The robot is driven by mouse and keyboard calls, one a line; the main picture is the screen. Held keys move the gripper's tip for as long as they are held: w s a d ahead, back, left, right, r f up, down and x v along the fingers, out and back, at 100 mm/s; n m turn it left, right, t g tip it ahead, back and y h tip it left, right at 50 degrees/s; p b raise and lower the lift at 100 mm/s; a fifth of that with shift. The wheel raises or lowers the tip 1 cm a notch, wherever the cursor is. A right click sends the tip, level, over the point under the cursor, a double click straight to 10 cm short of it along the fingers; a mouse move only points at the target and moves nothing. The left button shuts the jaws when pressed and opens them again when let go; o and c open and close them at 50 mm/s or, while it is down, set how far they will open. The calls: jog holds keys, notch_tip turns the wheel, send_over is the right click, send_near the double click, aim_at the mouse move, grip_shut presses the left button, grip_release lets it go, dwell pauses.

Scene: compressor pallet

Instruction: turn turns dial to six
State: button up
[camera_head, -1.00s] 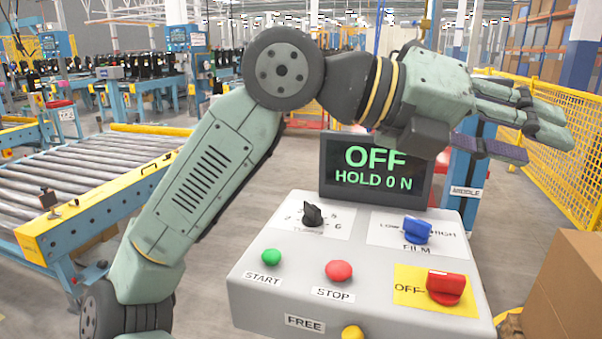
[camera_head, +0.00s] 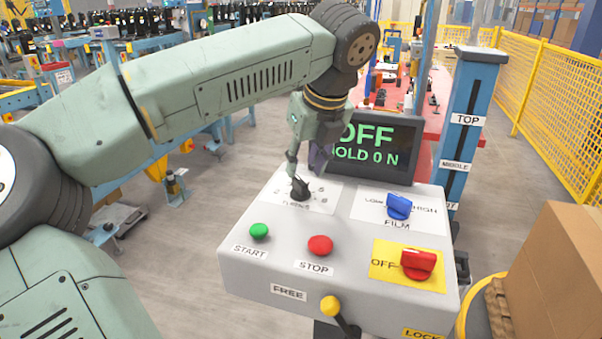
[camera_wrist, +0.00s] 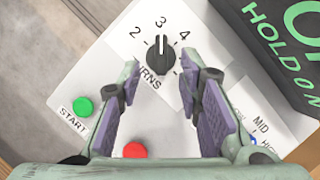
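The turns dial (camera_head: 301,190) is a black knob on a white plate at the panel's upper left. In the wrist view the dial (camera_wrist: 160,52) has a white pointer line aimed at about 3. The numbers 2, 3 and 4 show there; 6 is hidden there but shows in the head view right of the knob. My gripper (camera_wrist: 171,73) is open, its purple-padded fingers apart, with the knob between and slightly beyond the tips in that picture. In the head view my gripper (camera_head: 298,165) points down just above the dial; contact cannot be told.
The panel has a green start button (camera_head: 260,231), red stop button (camera_head: 320,245), blue film knob (camera_head: 399,207), red switch (camera_head: 418,263) and yellow-tipped lever (camera_head: 331,306). The display (camera_head: 372,148), reading OFF, HOLD 0 N, stands close behind my gripper. A cardboard box (camera_head: 555,262) is at right.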

aim_at(301, 180)
jog(key=shift+p+x, duration=0.4)
jog(key=shift+x, duration=1.9)
jog(key=shift+d, duration=0.1)
jog(key=shift+c, duration=0.2)
grip_shut()
